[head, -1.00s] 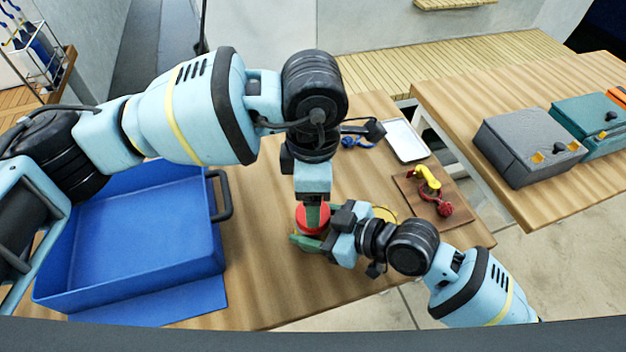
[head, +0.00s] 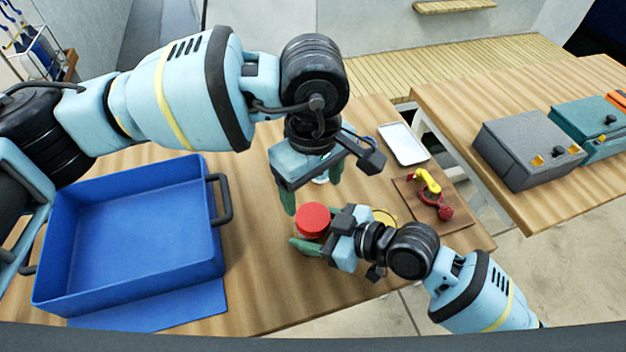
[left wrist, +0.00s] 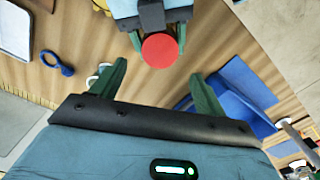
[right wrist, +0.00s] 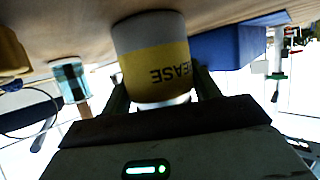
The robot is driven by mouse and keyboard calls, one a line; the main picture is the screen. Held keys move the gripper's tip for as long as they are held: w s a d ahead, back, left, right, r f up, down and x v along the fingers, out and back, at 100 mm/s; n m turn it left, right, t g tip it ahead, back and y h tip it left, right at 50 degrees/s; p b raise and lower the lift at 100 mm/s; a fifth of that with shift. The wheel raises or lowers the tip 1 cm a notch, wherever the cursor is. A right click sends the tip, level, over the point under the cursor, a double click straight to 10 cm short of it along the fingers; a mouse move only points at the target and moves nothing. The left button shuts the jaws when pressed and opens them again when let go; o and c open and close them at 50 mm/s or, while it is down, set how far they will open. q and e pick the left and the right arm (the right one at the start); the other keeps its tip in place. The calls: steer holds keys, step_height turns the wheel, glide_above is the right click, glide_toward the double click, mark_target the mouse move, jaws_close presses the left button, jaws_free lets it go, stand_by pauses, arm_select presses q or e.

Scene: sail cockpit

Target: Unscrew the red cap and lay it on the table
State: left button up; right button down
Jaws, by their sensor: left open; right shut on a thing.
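The red cap (head: 312,219) sits on top of the grease jar (right wrist: 155,60), which has a yellow and white label and stands on the table (head: 262,270). The cap also shows in the left wrist view (left wrist: 160,50). I cannot tell how tightly it sits. My right gripper (head: 316,239) is shut around the jar body from the right. My left gripper (head: 312,188) is open and empty, above and beyond the cap and apart from it. In the left wrist view the cap lies ahead of the parted fingers, not between them.
A large blue bin (head: 135,235) fills the table's left. A white tray (head: 403,144) and a brown board (head: 447,212) with a yellow and a red item lie at the right. A blue shackle (left wrist: 58,65) lies nearby. Bare wood shows between bin and jar.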

mark_target(313, 216)
arm_select(q)
steer(key=shift+f, duration=3.8)
steer(key=c, duration=1)
steer(key=shift+n, duration=1.5)
steer(key=shift+r, duration=0.35)
steer(key=shift+r, duration=0.75)
steer(key=shift+r, duration=0.1)
